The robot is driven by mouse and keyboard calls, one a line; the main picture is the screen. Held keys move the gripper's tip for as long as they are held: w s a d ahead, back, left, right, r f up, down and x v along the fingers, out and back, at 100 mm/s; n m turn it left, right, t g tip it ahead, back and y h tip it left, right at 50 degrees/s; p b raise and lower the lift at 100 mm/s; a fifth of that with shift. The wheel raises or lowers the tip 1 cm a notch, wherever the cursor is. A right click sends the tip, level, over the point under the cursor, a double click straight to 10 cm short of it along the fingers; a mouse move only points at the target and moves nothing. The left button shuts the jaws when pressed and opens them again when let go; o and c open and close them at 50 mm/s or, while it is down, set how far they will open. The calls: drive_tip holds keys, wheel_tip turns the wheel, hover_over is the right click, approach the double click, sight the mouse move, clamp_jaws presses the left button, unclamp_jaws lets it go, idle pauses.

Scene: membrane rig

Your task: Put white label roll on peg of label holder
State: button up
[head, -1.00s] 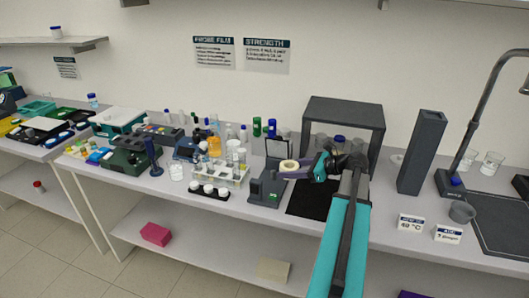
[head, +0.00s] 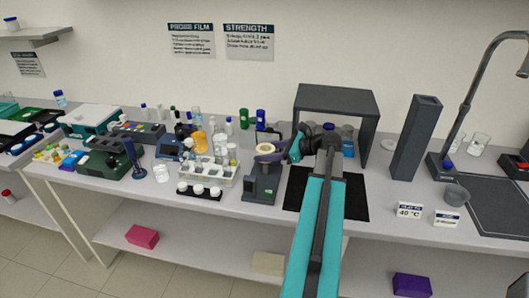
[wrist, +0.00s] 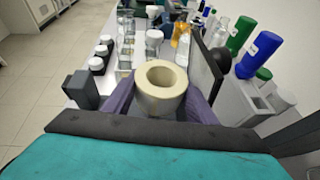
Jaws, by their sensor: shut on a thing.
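My gripper (head: 266,156) is shut on the white label roll (head: 263,151), a short cream ring. In the wrist view the roll (wrist: 160,88) sits between the purple fingers, its round hole facing up. It is held above a dark grey stand (head: 262,186) with a flat base and an upright panel at its back. In the wrist view the panel (wrist: 206,66) is right of the roll and a dark block (wrist: 82,90) is left of it. This stand may be the label holder. I cannot make out a peg; the roll and fingers may hide it.
A rack of glassware (head: 208,171) and a black strip with white-capped jars (head: 199,190) stand left of the stand. A black mat (head: 350,203) lies to the right, with a dark open frame (head: 336,99) behind it. Blue and green bottles stand at the back.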

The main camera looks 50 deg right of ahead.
sight(266, 165)
drive_tip(key=shift+f, duration=0.15)
drive_tip(key=shift+f+b, duration=1.1)
drive_tip(key=shift+b, duration=0.1)
drive_tip(key=shift+f, duration=1.7)
drive_tip(key=shift+f, duration=0.4)
drive_tip(key=o, duration=0.9)
drive_tip(key=shift+o, duration=0.8)
drive_tip(key=shift+r, duration=0.1)
